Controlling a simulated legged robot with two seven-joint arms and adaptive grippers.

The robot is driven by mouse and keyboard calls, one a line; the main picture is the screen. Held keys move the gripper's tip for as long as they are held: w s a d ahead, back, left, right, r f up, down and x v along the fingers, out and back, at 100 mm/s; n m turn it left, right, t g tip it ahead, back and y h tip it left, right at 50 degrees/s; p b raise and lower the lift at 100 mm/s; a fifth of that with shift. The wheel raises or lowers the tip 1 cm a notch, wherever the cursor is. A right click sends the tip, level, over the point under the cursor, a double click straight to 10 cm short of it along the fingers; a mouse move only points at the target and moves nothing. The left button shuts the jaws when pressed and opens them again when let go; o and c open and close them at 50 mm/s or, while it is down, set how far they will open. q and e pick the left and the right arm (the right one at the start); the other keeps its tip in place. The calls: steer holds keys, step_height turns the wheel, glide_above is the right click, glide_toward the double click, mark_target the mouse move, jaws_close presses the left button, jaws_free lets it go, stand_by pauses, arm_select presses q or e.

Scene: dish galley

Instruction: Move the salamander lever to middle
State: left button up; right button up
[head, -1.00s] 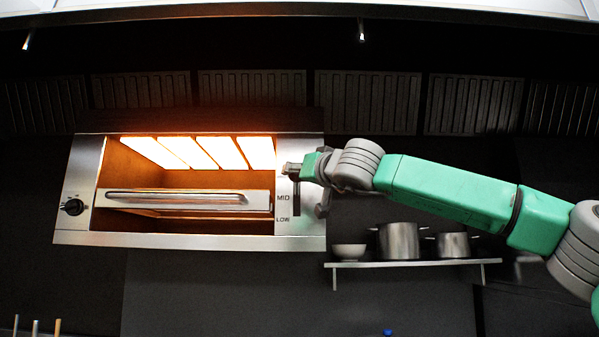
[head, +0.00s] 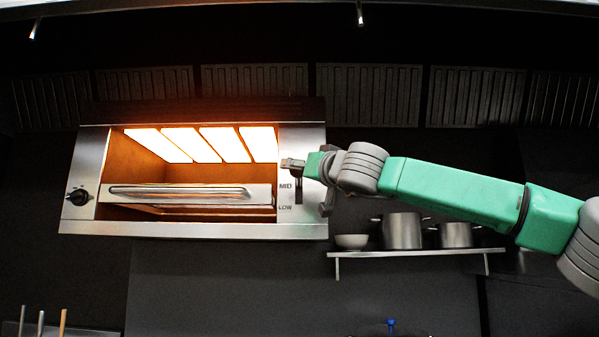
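The salamander (head: 180,229) is a steel grill with glowing elements at its top. Its right panel has a dark vertical slot with the labels MID (head: 285,186) and LOW (head: 285,208). My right gripper (head: 292,164) reaches in from the right to the slot's upper part, a little above MID. Small grey parts show at its tip, and I cannot separate fingertips from lever there. The lever is not clearly visible, and whether the fingers are closed on it cannot be told. The grill rack (head: 180,193) sits in the lower half of the opening. My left gripper is not in view.
A round knob (head: 79,198) is on the salamander's left panel. Right of and below it, a wall shelf (head: 420,253) holds a bowl (head: 351,241) and two steel pots (head: 403,231), below my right arm. The wall below the salamander is clear.

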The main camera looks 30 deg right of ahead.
steer(key=v, duration=1.2)
steer(key=shift+d+f, duration=0.1)
steer(key=shift+f, duration=0.05)
